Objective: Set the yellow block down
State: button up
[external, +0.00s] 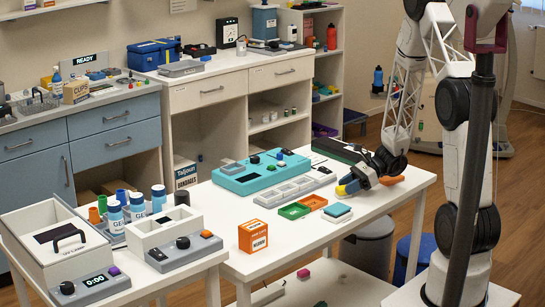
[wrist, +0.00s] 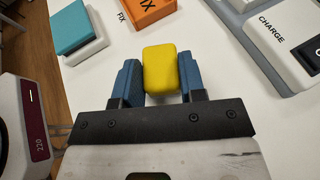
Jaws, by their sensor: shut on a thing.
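The yellow block (wrist: 166,70) sits between the two blue fingers of my gripper (wrist: 163,82) in the wrist view, with a finger on each side. My gripper is shut on it. In the external view, a little yellow shows at the end of my gripper (external: 346,187), over the right part of the white table (external: 385,205). Whether the block touches the table is hard to tell.
A green tray (external: 294,210) and an orange box (external: 253,236) are further left. White tabletop is bare around the block.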

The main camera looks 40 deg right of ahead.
jog(key=o, duration=0.9)
jog(key=shift+r, duration=0.1)
jog(key=shift+v, duration=6)
